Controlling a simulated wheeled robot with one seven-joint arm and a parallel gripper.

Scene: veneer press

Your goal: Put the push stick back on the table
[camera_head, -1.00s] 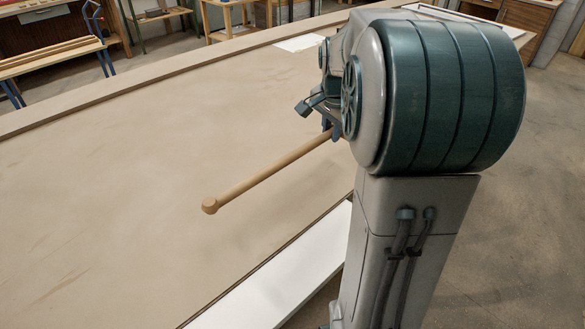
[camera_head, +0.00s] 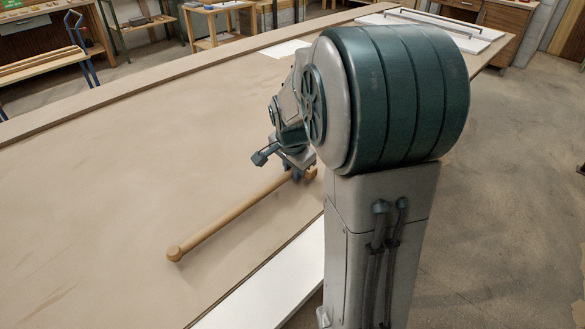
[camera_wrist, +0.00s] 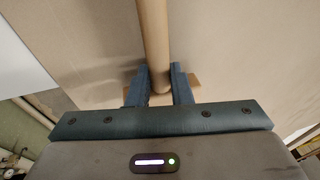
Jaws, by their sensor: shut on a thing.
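The push stick (camera_head: 222,222) is a long, light wooden rod with a knob at its near end. My gripper (camera_head: 297,174) is shut on it close to its far end, at the right. In the wrist view, the push stick (camera_wrist: 153,40) runs up between the two blue fingers of my gripper (camera_wrist: 158,88). The table (camera_head: 110,190) is a wide tan surface below the stick. The stick is low over the table; I cannot tell whether it touches it. My arm partly hides the gripper in the head view.
A white strip (camera_head: 270,285) runs along the table's near edge. A white sheet (camera_head: 285,48) lies on the table farther back, and a white panel with a dark bar (camera_head: 430,28) is at the far right. The table left of the stick is clear.

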